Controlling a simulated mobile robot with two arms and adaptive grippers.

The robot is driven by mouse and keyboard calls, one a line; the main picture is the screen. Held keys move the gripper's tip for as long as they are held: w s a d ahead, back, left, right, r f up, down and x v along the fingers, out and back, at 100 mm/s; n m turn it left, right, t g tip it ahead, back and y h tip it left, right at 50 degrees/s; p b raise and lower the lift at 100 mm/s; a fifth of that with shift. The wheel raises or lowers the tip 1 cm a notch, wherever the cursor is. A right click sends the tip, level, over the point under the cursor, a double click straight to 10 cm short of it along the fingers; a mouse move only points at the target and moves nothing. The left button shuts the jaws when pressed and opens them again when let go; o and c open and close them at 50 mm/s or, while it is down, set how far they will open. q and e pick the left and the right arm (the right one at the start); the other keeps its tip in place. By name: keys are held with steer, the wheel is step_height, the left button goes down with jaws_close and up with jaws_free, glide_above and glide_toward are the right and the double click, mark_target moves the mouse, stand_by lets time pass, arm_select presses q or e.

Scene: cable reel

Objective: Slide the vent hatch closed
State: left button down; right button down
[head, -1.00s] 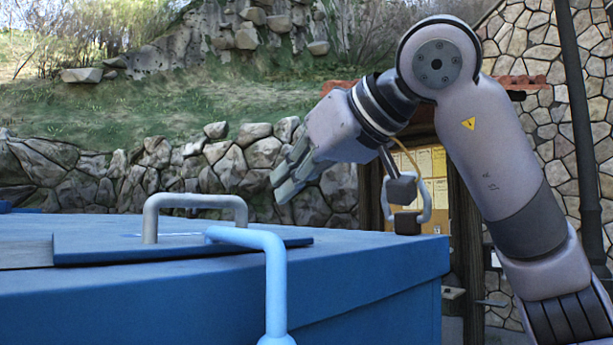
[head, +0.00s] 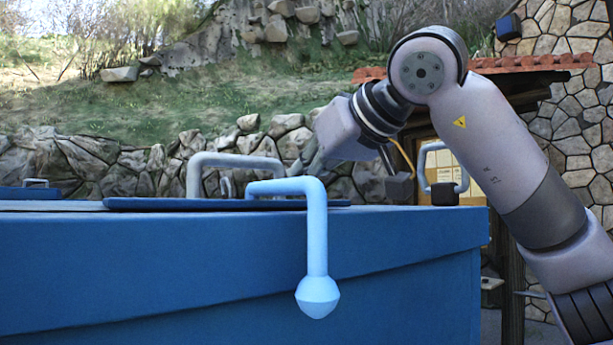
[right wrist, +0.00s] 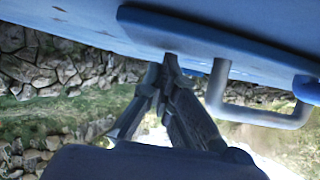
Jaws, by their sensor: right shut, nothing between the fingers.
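The vent hatch (head: 130,204) is a thin blue plate on top of a large blue box (head: 200,260). A grey handle (head: 193,177) stands on it. My left gripper is not in view.
A light blue bent bar (head: 317,235) with a knob hangs over the box front, close to the hatch. A stone wall (head: 100,165) lies behind. A tile-roofed stone building (head: 580,90) is at right.

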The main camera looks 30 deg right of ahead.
mark_target(231, 162)
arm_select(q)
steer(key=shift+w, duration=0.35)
